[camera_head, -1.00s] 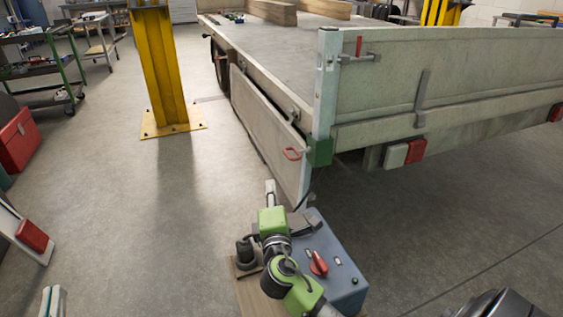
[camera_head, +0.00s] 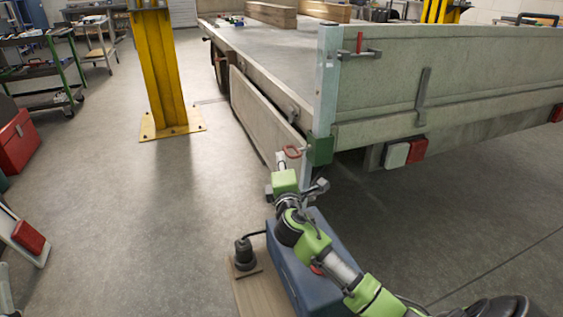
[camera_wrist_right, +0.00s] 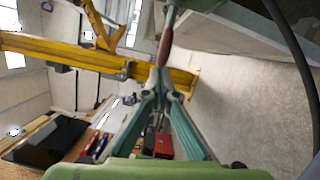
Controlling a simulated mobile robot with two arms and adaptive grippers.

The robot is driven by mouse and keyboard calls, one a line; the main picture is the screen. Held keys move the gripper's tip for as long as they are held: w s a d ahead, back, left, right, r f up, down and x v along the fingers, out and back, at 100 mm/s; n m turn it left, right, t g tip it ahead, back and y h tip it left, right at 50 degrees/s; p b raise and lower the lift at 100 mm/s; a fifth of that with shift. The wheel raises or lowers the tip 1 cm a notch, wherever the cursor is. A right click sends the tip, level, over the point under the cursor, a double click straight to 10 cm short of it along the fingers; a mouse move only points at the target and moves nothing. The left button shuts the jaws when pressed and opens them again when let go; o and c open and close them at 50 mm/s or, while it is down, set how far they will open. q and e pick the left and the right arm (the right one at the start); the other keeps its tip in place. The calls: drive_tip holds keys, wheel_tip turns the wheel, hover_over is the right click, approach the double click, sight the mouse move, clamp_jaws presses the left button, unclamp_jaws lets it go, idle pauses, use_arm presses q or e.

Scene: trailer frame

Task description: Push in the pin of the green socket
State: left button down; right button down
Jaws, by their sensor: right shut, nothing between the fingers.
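The green socket (camera_head: 320,149) sits on the lower end of the trailer's corner post. A pin with a red loop handle (camera_head: 291,152) sticks out to its left. My right gripper (camera_head: 281,160) is shut and empty, with its fingertips at or just below the red handle. In the right wrist view the closed fingertips (camera_wrist_right: 160,78) point at the red handle (camera_wrist_right: 165,46), very close to it; I cannot tell whether they touch. A small part of what seems to be my left gripper (camera_head: 5,290) shows at the left edge; its jaws cannot be made out.
The lowered side board (camera_head: 262,118) hangs left of the post. A blue box (camera_head: 300,270) and a dark plug-like fitting (camera_head: 244,254) on a wooden board stand below my right arm. A yellow lift column (camera_head: 160,70) stands further left. The floor between is clear.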

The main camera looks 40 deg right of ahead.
sight(293, 157)
drive_tip(key=shift+d, duration=0.1)
